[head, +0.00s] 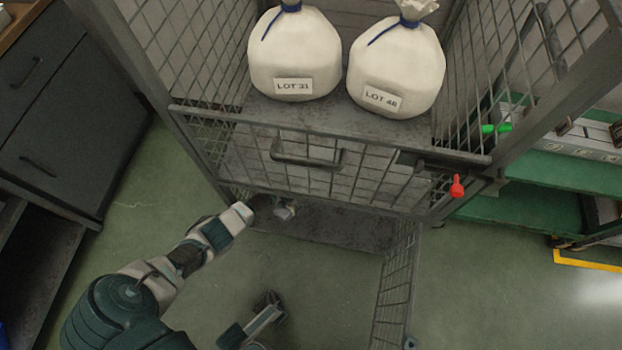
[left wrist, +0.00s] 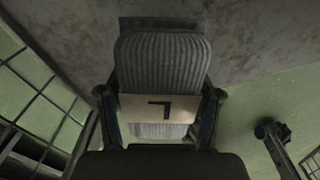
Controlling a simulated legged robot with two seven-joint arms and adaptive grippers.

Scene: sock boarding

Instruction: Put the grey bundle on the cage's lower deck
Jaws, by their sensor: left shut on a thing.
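The grey ribbed bundle (left wrist: 162,65) has a pale paper band with a dark L-shaped mark. My left gripper (left wrist: 160,112) is shut on it, with one finger at each side of the band. In the head view my left gripper (head: 264,206) reaches past the cage's front edge, and a small part of the bundle (head: 286,211) shows over the dark lower deck (head: 335,226). I cannot tell whether the bundle touches the deck. A dark-tipped part that looks like my right gripper (head: 270,305) is low in front of the cage; its jaws are unclear.
Two white bags, LOT 31 (head: 294,58) and LOT 48 (head: 396,70), stand on the upper deck (head: 340,115). A closed mesh panel with a handle (head: 306,157) hangs above the lower opening. An open mesh gate (head: 398,285) stands at right. A red latch (head: 457,187) sticks out.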

